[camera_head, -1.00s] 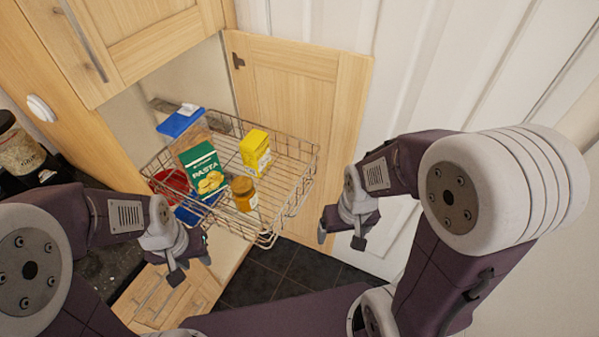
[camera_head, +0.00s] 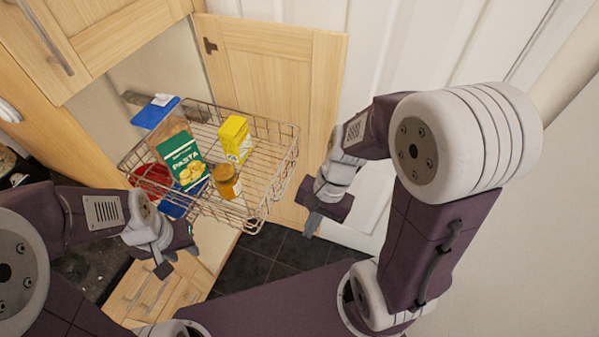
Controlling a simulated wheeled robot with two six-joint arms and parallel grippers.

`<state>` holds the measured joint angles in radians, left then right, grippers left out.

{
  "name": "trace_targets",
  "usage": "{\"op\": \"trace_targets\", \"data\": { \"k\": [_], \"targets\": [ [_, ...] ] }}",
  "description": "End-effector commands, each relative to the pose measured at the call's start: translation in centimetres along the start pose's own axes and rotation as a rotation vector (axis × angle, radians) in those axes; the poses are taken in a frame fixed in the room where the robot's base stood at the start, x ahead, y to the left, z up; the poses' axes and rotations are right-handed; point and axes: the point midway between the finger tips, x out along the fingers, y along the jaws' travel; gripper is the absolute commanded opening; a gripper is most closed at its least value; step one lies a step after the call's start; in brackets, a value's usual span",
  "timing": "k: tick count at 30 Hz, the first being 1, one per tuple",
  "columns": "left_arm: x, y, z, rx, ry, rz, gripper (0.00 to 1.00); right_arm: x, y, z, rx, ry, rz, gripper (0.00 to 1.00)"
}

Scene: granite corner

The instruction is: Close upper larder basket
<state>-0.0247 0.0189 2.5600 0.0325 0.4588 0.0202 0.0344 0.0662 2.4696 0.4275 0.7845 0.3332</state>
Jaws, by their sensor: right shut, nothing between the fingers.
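The upper larder basket (camera_head: 262,207) is a wire basket pulled out from the open wooden cabinet and holds groceries. My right gripper (camera_head: 311,223) is shut and empty, just right of the basket's front right side; I cannot tell whether it touches the wire. My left gripper (camera_head: 178,262) is open and empty, below and in front of the basket's left end. The left end of the basket is partly hidden behind the groceries.
The basket holds a green pasta box (camera_head: 181,160), a yellow box (camera_head: 235,138), an orange-brown jar (camera_head: 227,182), a blue-lidded container (camera_head: 157,113) and a red item (camera_head: 151,179). The open cabinet door (camera_head: 285,75) stands behind it. Dark floor tiles (camera_head: 270,254) lie below.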

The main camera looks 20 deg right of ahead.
Motion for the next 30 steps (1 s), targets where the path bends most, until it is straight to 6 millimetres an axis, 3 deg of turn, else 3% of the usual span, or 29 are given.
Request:
{"op": "trace_targets", "data": {
  "k": [4,7,10,12,15,19,25,30],
  "targets": [
    [0.7,0.0,0.1,0.000,0.000,0.000,0.36,-1.5,-3.3,-1.2,0.508,-0.220,-0.216,0.00],
    [1.1,0.0,0.1,0.000,0.000,0.000,0.36,-3.6,-4.7,-4.6,0.801,-0.344,-0.393,0.00],
    [1.5,0.0,0.2,0.000,0.000,0.000,0.36,-5.8,-4.0,-9.4,1.033,-0.414,-0.576,0.00],
    [1.7,0.0,0.2,0.000,0.000,0.000,0.36,-6.6,-1.9,-12.6,1.155,-0.414,-0.671,0.00],
    [1.9,0.0,0.2,0.000,0.000,0.000,0.36,-6.7,1.3,-14.7,1.267,-0.409,-0.730,0.00],
    [1.9,0.0,0.2,0.000,0.000,0.000,0.36,-6.9,2.9,-15.5,1.317,-0.400,-0.760,0.00],
    [2.0,0.0,0.2,0.000,0.000,0.000,0.36,-6.4,2.5,-15.5,1.315,-0.401,-0.759,0.00],
    [2.2,0.0,0.2,0.000,0.000,0.000,0.36,-4.2,0.3,-15.9,1.312,-0.403,-0.754,0.00]
  ]
}}
